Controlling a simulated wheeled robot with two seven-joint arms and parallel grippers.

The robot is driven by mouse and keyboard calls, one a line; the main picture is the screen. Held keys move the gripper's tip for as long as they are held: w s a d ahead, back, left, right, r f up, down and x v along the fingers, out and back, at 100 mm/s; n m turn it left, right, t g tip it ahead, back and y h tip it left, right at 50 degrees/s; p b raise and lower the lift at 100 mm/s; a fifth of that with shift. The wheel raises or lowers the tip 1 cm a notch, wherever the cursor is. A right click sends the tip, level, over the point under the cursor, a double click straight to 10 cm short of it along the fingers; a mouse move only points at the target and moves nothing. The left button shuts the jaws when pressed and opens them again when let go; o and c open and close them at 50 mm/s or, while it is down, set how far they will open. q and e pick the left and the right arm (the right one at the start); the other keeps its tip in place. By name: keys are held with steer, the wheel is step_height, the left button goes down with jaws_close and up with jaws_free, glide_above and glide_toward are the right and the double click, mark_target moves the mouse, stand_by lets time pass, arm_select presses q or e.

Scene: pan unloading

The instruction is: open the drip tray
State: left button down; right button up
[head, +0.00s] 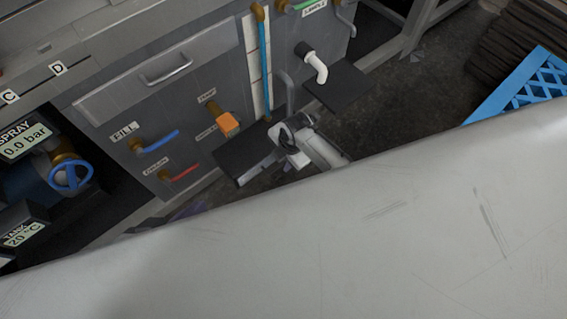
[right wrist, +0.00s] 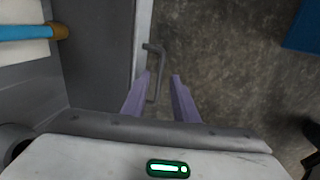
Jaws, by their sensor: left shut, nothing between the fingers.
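I cannot tell for sure which part is the drip tray. A grey bar handle (right wrist: 158,75) shows between the two purple fingers of my right gripper (right wrist: 160,76) in the right wrist view. The fingers are apart and not closed on it; the depth between them is unclear. In the head view my right gripper (head: 293,143) is low by the cabinet, near an upright grey bar and a dark plate (head: 243,150); its fingers are hidden. A purple piece of my left gripper (head: 188,209) shows low at the left, shut and empty, mostly hidden.
A drawer-like panel with a bar handle (head: 168,70) is at the upper left. Valves, a blue pipe (head: 264,65) and a white spout (head: 315,62) over another dark plate (head: 336,86) stick out. A blue crate (head: 530,88) stands at the right. My own pale arm covers the lower half.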

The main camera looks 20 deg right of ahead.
steer(key=shift+w+f, duration=0.1)
steer(key=shift+f, duration=0.05)
jaws_close()
stand_by(1.4)
